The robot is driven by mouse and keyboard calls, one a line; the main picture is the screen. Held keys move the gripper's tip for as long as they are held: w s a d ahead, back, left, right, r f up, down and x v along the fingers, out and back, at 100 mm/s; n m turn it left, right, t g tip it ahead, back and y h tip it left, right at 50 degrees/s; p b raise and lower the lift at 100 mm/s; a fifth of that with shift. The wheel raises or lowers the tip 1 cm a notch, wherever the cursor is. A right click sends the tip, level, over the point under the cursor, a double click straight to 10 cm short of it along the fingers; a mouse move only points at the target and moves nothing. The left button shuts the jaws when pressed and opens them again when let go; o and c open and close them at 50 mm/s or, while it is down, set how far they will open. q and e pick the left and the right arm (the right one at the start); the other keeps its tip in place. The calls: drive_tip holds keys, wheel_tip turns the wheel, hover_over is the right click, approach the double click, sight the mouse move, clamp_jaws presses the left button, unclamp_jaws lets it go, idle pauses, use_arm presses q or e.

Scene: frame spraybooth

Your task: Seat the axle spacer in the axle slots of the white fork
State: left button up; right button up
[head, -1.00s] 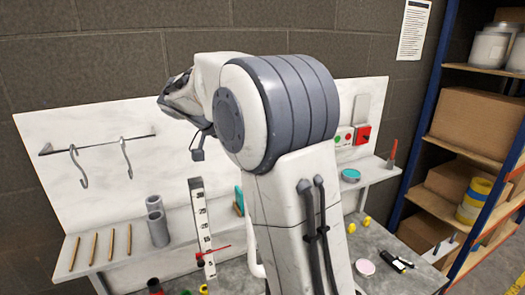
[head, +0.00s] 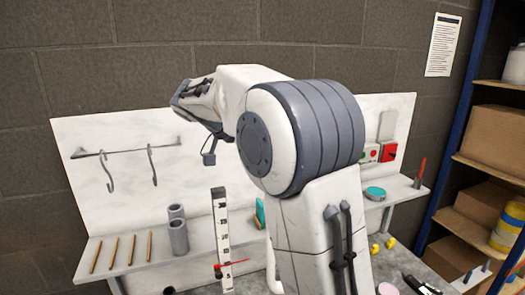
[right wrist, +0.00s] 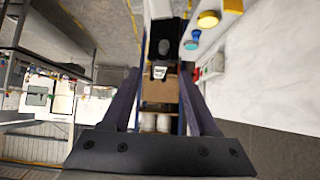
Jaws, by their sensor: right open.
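I make out neither the white fork nor the axle spacer in either view. My large white and grey arm fills the middle of the head view and hides part of the bench behind it. My right gripper (right wrist: 160,72) shows in the right wrist view as two dark fingers spread apart with nothing between them. My left gripper is not identifiable in the head view.
A shelf (head: 135,260) holds several brown rods (head: 115,252) and two grey tubes (head: 179,238). A white upright scale (head: 222,245) stands beside them. Hooks (head: 107,172) hang from a wall rail. A rack with boxes (head: 497,140) stands at the right.

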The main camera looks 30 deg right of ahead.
drive_tip(key=v, duration=0.7)
idle(0.3)
drive_tip(key=s+a+f+n+t+y, duration=0.2)
drive_tip(key=s+a+f+n+y, duration=0.15)
drive_tip(key=a+f+n, duration=0.4)
drive_tip(key=s+a+f+n+t+y, duration=0.15)
drive_tip(key=s+a+f+n, duration=0.25)
drive_tip(key=a+f+n, duration=0.4)
drive_tip(key=s+a+f+n+y, duration=0.3)
drive_tip(key=s+a+f+n, duration=0.2)
drive_tip(key=s, duration=0.3)
drive_tip(key=s+a+f+n+g+y, duration=0.1)
drive_tip(key=s+a+f+n+y, duration=0.2)
drive_tip(key=s+a+f+n, duration=0.2)
drive_tip(key=s+n, duration=0.2)
drive_tip(key=shift+s+f, duration=0.2)
drive_tip(key=shift+s, duration=0.2)
